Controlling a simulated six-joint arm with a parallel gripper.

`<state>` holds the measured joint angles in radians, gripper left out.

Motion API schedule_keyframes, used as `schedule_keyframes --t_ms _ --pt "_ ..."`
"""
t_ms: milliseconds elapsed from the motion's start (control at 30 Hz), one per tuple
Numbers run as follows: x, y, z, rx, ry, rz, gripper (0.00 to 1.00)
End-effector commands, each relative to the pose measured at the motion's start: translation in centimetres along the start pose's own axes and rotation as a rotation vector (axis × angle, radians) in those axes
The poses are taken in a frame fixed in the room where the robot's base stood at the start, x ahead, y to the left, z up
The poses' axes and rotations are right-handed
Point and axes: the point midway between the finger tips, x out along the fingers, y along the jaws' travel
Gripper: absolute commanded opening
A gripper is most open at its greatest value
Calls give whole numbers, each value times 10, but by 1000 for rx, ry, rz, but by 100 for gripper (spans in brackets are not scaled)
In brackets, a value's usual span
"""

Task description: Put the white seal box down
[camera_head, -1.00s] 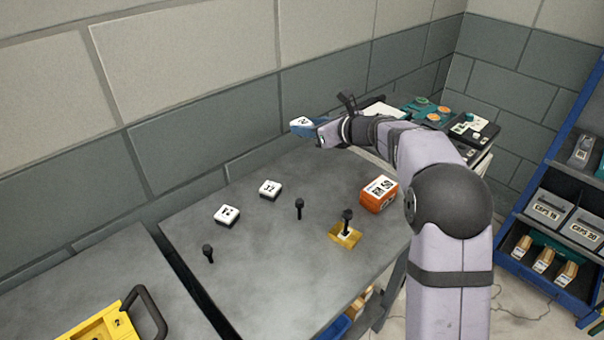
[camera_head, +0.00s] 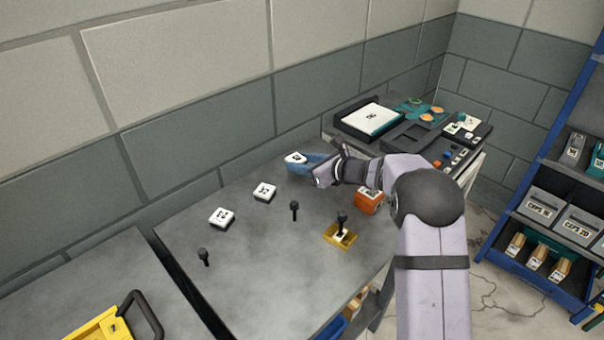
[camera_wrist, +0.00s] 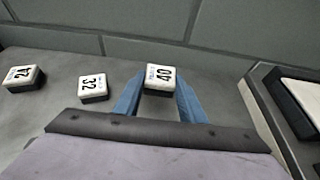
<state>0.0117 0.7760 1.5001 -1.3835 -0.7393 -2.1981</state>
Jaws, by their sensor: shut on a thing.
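A white seal box (camera_head: 296,158) marked 40 is between the blue fingers of my gripper (camera_head: 310,162). In the wrist view the white box (camera_wrist: 160,77) sits at the tips of the two fingers (camera_wrist: 160,98), label up, and my gripper is shut on it. It is near the back edge of the grey table (camera_head: 260,270), close to the wall. I cannot tell whether its underside touches the table. Two like white boxes with dark bases, one marked 32 (camera_head: 265,192) and one marked 24 (camera_head: 222,217), stand in a row to its left.
Black pegs (camera_head: 294,209) stand on the table, and one rises from a yellow block (camera_head: 340,236). An orange box (camera_head: 369,201) lies below my wrist. A bench with dark trays (camera_head: 405,138) borders the right. The table's front left is mostly clear.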

Motion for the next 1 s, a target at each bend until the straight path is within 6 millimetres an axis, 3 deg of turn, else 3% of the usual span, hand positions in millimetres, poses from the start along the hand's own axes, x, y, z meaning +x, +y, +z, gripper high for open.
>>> schedule_keyframes --t_ms 267,600,1000 --pt "3 0 -8 1 0 0 15" --pt "16 0 -38 0 -1 1 15" --pt "17 0 -41 -1 -2 0 15"
